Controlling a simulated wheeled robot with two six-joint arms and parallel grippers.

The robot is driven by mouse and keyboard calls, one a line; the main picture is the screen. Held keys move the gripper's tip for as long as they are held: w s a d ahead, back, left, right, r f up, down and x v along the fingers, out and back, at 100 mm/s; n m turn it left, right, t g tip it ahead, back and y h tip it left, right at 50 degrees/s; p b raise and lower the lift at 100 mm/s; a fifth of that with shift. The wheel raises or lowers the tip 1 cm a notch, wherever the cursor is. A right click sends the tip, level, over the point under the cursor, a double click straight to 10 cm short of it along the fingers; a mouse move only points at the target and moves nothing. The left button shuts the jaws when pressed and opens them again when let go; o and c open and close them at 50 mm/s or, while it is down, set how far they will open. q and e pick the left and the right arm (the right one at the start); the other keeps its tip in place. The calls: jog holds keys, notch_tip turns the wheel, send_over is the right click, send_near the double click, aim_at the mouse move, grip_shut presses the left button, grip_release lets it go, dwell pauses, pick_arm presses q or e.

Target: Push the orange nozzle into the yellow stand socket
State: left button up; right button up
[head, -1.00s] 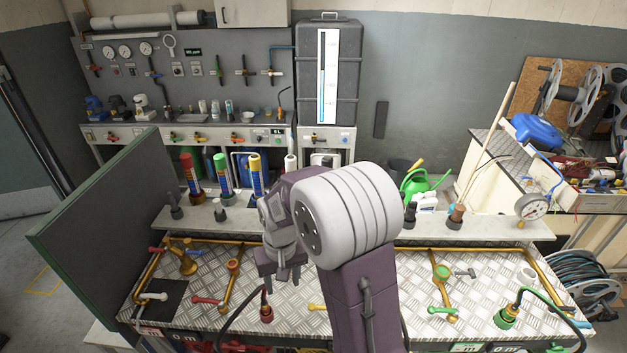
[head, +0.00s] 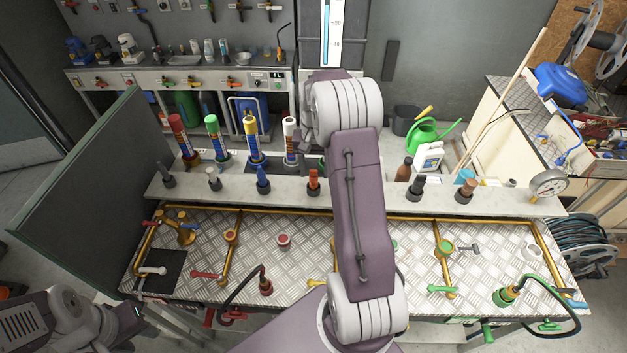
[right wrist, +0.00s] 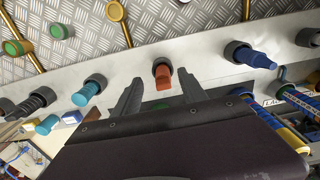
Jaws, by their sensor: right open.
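The orange nozzle (head: 313,184) stands upright in a dark holder on the grey shelf. In the right wrist view the orange nozzle (right wrist: 163,77) appears between the two fingers of my right gripper (right wrist: 160,90). That gripper is open, with a gap visible on each side of the nozzle. In the head view my right arm hides its own gripper. The yellow stand socket (right wrist: 115,11) tops a brass pipe at the upper edge of the right wrist view; in the head view my arm mostly covers it. My left gripper (head: 128,322) is low at left, away from these objects, its jaws unclear.
A blue nozzle (right wrist: 252,56) and a cyan nozzle (right wrist: 88,90) stand on either side along the shelf (head: 375,202). Tall coloured cylinders stand behind it, including a yellow one (head: 250,127). A red cap (head: 284,241) and green fittings (head: 443,248) are on the bench plate.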

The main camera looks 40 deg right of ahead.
aim_at(313, 176)
jog(key=f, duration=0.1)
jog(key=w+f+p, duration=0.1)
jog(key=d, duration=0.1)
jog(key=shift+w+f+p, duration=0.25)
jog(key=shift+f+p, duration=0.05)
jog(key=shift+f, duration=0.1)
jog(key=shift+s+a+f+p, duration=0.1)
jog(key=shift+f+p, duration=0.05)
jog(key=shift+f, duration=0.45)
jog(key=shift+s+a+f+p, duration=0.1)
jog(key=shift+f+p, duration=0.05)
jog(key=shift+f, duration=0.4)
jog(key=shift+s+a+f, duration=0.1)
jog(key=shift+s+a, duration=0.15)
jog(key=shift+s, duration=0.05)
jog(key=shift+w+d+f, duration=0.15)
jog(key=shift+w+d, duration=0.05)
jog(key=c, duration=0.5)
jog(key=shift+w+d, duration=0.1)
jog(key=shift+w, duration=0.05)
grip_shut()
pick_arm(q)
jog(key=shift+w+d+r, duration=0.15)
jog(key=shift+w+r, duration=0.05)
jog(key=shift+r, duration=0.3)
jog(key=shift+w+d+r, duration=0.1)
jog(key=shift+w+r, duration=0.05)
jog(key=shift+r, duration=0.35)
jog(key=shift+s, duration=0.1)
